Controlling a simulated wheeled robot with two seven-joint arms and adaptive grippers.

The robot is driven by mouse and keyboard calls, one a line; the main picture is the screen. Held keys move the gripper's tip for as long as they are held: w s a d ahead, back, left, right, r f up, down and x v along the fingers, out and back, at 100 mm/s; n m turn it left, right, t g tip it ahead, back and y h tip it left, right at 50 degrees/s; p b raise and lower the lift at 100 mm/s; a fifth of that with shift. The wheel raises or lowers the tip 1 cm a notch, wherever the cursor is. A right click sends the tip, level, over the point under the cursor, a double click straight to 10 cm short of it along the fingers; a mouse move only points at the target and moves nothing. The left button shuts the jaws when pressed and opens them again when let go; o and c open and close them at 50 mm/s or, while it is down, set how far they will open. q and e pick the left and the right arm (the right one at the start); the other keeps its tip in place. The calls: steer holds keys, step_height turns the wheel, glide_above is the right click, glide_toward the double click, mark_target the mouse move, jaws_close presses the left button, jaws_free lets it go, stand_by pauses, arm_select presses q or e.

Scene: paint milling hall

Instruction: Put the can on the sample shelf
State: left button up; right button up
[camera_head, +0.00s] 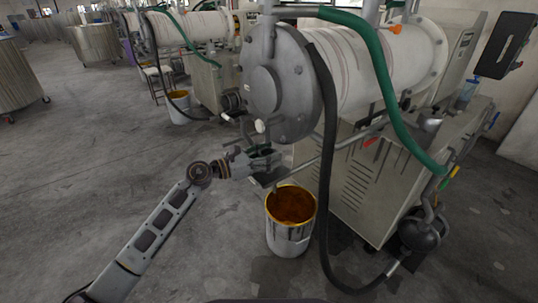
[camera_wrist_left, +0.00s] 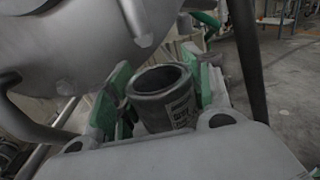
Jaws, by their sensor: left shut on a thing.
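My left gripper (camera_head: 262,158) reaches in from the left, in front of the big mill's round end, above a paint bucket. In the left wrist view its green-padded fingers (camera_wrist_left: 160,95) stand on both sides of a small grey, open-topped can (camera_wrist_left: 165,105) with dark print on its side, and are shut on it. The can looks slightly tilted in that view; its contents cannot be made out. In the head view the can is hard to tell from the gripper. My right gripper is not in view. I cannot make out a sample shelf.
The mill's round end flange (camera_head: 280,85) is close to the gripper. A bucket (camera_head: 288,240) of orange-brown paint stands below. A black hose (camera_head: 326,190) hangs on the right, beside the mill cabinet (camera_head: 365,185). The floor (camera_head: 90,160) at left is clear.

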arm_select(q)
steer(key=o, duration=1.2)
steer(key=shift+a, duration=0.1)
steer(key=shift+v, duration=5.95)
